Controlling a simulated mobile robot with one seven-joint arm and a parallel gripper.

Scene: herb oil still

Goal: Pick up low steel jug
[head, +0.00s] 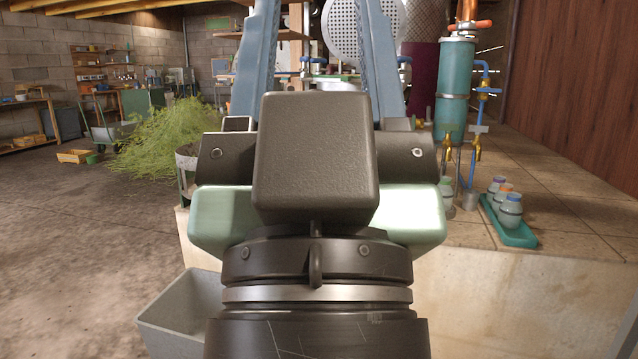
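A small grey metal vessel (470,200) stands on the tiled ledge below the brass taps, at the right; it may be the low steel jug, but it is too small to be sure. My gripper (317,40) fills the middle of the head view and points away from the camera. Its two blue-grey fingers stand wide apart, and their tips are cut off by the top edge. I see nothing held between them. The vessel is to the right of my gripper, apart from it. My gripper's body hides much of the ledge behind it.
A green tray (511,232) with several lidded jars lies on the ledge at right. A teal column (455,90) with blue pipes stands behind it. A grey bin (180,305) is at lower left. Green herbs (165,140) lie heaped farther left. The left floor is mostly clear.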

